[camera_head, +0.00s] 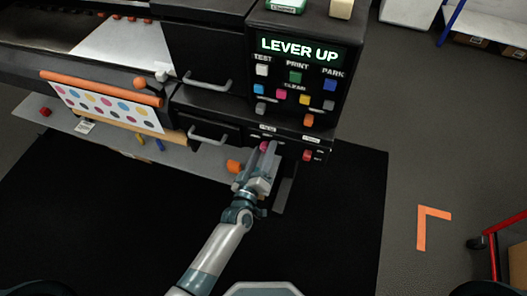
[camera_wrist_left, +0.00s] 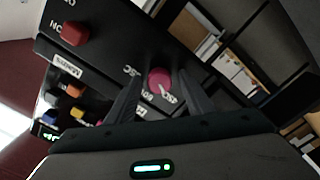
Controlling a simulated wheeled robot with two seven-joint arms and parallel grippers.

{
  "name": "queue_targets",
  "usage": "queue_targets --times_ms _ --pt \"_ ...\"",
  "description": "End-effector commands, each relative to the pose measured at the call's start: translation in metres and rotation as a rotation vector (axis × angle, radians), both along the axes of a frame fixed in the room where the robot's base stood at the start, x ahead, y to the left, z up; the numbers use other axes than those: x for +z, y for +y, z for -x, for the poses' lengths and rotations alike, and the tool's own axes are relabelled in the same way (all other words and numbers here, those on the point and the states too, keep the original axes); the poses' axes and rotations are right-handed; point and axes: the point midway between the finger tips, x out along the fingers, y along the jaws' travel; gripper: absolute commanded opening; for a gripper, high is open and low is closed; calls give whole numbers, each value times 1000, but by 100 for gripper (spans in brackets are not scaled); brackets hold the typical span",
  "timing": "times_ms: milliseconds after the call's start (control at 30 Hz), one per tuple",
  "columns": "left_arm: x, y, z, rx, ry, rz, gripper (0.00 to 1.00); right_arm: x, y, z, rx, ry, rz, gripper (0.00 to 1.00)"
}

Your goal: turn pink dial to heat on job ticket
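The pink dial (camera_head: 264,147) is on the lower front of the black control box, partly covered by my left gripper (camera_head: 267,158). In the left wrist view the pink dial (camera_wrist_left: 159,78) shows between the two dark fingers of my left gripper (camera_wrist_left: 160,92), with a gap visible on each side. The fingers are apart; I cannot tell whether they touch it. Small white markings around the dial are partly hidden and tilted. A small white card (camera_head: 86,127) lies on the left shelf; I cannot read it or tell whether it is the job ticket. My right gripper is not in view.
The box's screen (camera_head: 299,48) reads "LEVER UP" above several coloured buttons. A red knob (camera_head: 307,155) sits right of the dial. Drawer handles (camera_head: 208,135) stick out at left. An orange part (camera_head: 234,167) is left of my gripper. The dark mat (camera_head: 345,220) is clear.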

Motion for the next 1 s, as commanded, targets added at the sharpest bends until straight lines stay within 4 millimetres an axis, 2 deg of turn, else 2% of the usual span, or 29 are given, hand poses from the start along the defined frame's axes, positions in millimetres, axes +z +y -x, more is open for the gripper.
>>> queue_targets --times_ms 267,467,667,1000 --pt "0 1 3 0 0 -1 48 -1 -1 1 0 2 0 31" --pt "-1 7 20 1 0 -1 48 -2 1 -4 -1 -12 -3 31" --pt "-2 17 51 0 1 -1 48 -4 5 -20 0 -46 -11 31" --pt "-3 38 117 -1 2 -2 48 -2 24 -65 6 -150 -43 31"
